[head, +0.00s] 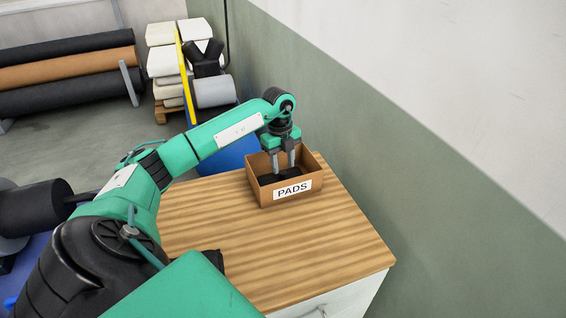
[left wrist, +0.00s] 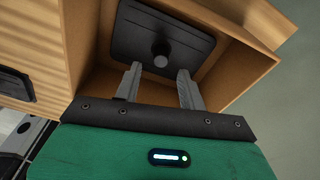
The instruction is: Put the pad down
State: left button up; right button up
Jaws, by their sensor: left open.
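The black pad (left wrist: 135,36) lies in the brown box (head: 263,194) labelled PADS, on the wooden-topped cabinet. It has a round knob on top. In the head view the pad (head: 280,179) is partly hidden by the box's front wall and my fingers. My left gripper (head: 283,168) points down into the box. In the left wrist view its two fingers (left wrist: 159,70) are apart, one on each side of the knob, with a gap visible. The box wall (left wrist: 235,75) surrounds the pad. My right gripper does not show.
The wooden top (head: 290,245) is clear in front of the box. A green-and-white wall (head: 400,180) stands close on the right. A dark flat object (left wrist: 15,85) lies at the left edge of the wrist view. Rolls (head: 70,75) and stacked white bundles (head: 165,60) stand behind.

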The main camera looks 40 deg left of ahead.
pick_arm(q)
notch_tip(320, 180, up, 12)
jog(key=a+b, duration=0.1)
jog(key=b, duration=0.2)
jog(key=shift+w+a, duration=0.2)
dwell(0.3)
jog(key=shift+r, duration=0.1)
